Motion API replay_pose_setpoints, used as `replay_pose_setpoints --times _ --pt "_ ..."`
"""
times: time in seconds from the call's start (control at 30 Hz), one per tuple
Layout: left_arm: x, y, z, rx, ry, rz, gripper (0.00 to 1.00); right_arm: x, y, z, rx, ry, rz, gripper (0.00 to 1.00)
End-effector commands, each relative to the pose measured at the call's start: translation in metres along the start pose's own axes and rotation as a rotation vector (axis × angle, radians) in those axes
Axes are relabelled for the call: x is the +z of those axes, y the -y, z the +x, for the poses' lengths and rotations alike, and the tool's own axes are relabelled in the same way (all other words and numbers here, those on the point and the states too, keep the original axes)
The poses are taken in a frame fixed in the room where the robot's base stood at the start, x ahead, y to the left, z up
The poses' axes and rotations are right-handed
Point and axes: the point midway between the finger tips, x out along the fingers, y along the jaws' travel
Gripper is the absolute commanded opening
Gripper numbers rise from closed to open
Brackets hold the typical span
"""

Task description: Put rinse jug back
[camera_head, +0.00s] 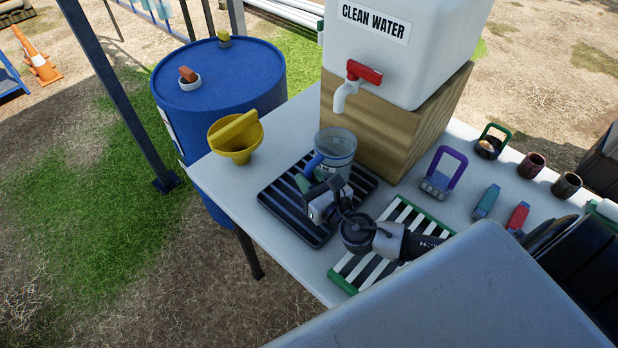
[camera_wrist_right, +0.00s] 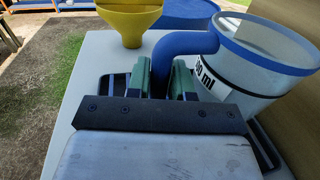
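The rinse jug (camera_head: 337,152) is clear with a blue rim and a blue handle. It is upright at the black slatted tray (camera_head: 268,199), below and in front of the water tank's tap; whether its base touches the tray is hidden. In the right wrist view the jug (camera_wrist_right: 262,62) stands at the right with printed ml marks. My right gripper (camera_wrist_right: 162,82) has its green fingers on both sides of the blue handle, with no clear gap showing. In the head view the right gripper (camera_head: 310,182) covers part of the tray. My left gripper is not in view.
A white clean water tank (camera_head: 405,60) with a red tap (camera_head: 362,74) sits on a wooden block (camera_head: 400,135). A yellow funnel (camera_head: 236,140) is at the table's left corner by a blue drum (camera_head: 220,85). A green-edged striped rack (camera_head: 345,272) lies under my right wrist. Small items stand at right.

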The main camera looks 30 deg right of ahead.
Motion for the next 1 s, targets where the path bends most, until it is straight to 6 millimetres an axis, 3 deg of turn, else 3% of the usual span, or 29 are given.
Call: replay_pose_setpoints --times 0.03,0.13,0.47,1.0 --pt "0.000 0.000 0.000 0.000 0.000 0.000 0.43 0.001 0.000 0.000 0.000 0.000 0.000 0.30" --pt "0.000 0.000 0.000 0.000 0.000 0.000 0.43 0.001 0.000 0.000 0.000 0.000 0.000 0.43" --pt "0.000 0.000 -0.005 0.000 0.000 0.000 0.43 0.006 0.000 0.000 0.000 0.000 0.000 0.43" --pt "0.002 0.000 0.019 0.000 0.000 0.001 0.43 0.000 0.000 -0.100 0.001 -0.004 -0.002 0.43"
